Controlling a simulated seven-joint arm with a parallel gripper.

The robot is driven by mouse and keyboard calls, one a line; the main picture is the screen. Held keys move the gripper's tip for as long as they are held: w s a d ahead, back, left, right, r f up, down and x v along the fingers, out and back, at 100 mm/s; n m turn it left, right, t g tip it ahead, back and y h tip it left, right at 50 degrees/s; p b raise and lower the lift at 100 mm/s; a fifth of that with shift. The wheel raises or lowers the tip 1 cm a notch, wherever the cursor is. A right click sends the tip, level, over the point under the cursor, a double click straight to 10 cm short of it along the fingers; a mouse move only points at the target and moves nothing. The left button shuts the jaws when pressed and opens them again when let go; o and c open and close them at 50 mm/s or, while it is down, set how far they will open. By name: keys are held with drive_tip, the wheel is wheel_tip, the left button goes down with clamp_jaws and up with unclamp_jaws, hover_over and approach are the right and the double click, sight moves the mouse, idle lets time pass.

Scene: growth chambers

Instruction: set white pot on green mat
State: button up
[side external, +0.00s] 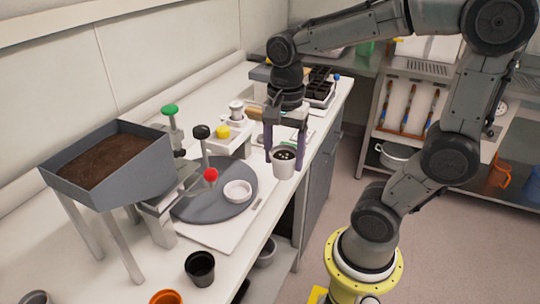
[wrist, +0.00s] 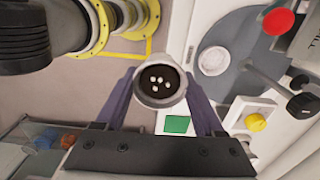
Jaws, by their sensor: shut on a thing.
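The white pot (side external: 283,169) holds dark soil with several white seeds on top. My gripper (side external: 284,157) is shut on it, one purple finger on each side, and the pot looks upright near the front edge of the bench. In the wrist view the pot (wrist: 160,97) sits between the fingers of my gripper (wrist: 160,84). The green mat (wrist: 177,124) is a small green patch beside the pot in the wrist view, partly covered. In the side view it is mostly hidden behind my gripper. I cannot tell the pot's height above the bench.
A grey round plate (side external: 187,207) with a white dish (side external: 237,191) lies left of the pot. Red, green and black knobs stand near a soil hopper (side external: 75,183). A black pot (side external: 200,268) and an orange pot (side external: 166,297) are at the front. Black seedling trays stand behind.

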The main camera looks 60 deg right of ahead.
drive_tip(key=shift+w+d+r, duration=0.2)
drive_tip(key=shift+w+r, duration=0.55)
drive_tip(key=shift+w, duration=0.3)
drive_tip(key=w+d, duration=0.3)
drive_tip(key=w, duration=0.1)
drive_tip(key=shift+w+d+r, duration=0.25)
drive_tip(key=shift+w+r, duration=0.15)
drive_tip(key=shift+r, duration=0.05)
drive_tip(key=w+d, duration=0.1)
drive_tip(key=d, duration=0.2)
drive_tip(key=w+d+f+m, duration=0.1)
drive_tip(key=w+d, duration=0.1)
drive_tip(key=d, duration=0.1)
drive_tip(key=w+d+m, duration=0.1)
drive_tip(key=w+d, duration=0.1)
drive_tip(key=d, duration=0.1)
drive_tip(key=shift+w+d+f, duration=0.1)
drive_tip(key=shift+w+f, duration=0.1)
drive_tip(key=s+d+f+m, duration=0.15)
drive_tip(key=d+f, duration=0.25)
drive_tip(key=d, duration=0.4)
drive_tip(key=s+d+f+m, duration=0.1)
drive_tip(key=d+f+m, duration=0.25)
drive_tip(key=d, duration=0.45)
drive_tip(key=shift+n, duration=0.4)
drive_tip(key=shift+s+f, duration=0.15)
drive_tip(key=shift+f, duration=3.2)
drive_tip(key=shift+f, duration=0.95)
